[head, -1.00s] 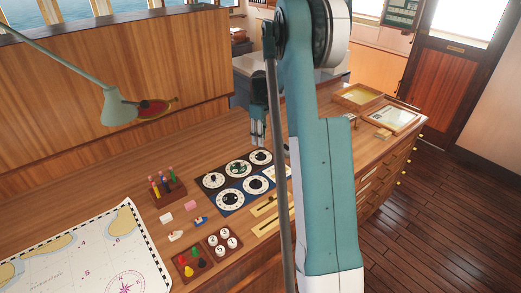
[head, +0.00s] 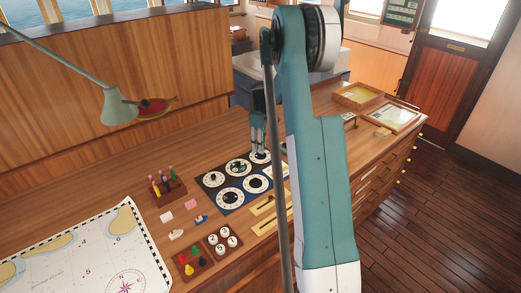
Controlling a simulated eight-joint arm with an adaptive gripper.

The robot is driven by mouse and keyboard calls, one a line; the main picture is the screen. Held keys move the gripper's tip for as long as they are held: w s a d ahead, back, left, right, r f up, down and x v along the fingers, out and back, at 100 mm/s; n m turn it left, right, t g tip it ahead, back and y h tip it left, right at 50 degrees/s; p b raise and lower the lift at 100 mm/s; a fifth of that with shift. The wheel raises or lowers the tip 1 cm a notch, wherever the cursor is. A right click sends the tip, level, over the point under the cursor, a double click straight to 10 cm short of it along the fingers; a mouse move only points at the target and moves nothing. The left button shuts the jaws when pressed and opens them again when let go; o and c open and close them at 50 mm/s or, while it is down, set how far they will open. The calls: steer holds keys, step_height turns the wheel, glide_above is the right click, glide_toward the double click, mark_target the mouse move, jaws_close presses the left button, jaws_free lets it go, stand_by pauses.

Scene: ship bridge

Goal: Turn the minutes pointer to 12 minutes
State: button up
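Several round white dials with dark centres sit in two rows on dark panels on the desk in the head view. The back row has a left dial (head: 212,179), a middle dial (head: 237,168) and a right dial (head: 261,158). The front row, on a blue panel (head: 232,210), has a left dial (head: 229,198) and a right dial (head: 255,184). Labels and pointers are too small to read, so I cannot tell which is the minutes pointer. My gripper (head: 259,151) points down at the back right dial and partly covers it. Contact and finger opening cannot be made out.
A rack of coloured pegs (head: 166,187) stands left of the dials. Small blocks, a tray of coloured pieces (head: 193,263) and a tray of numbered discs (head: 222,241) lie in front. A chart (head: 90,250) covers the left. My arm hides the desk to the right.

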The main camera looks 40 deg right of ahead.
steer(key=shift+f, duration=1.3)
steer(key=shift+c, duration=0.2)
steer(key=c, duration=0.9)
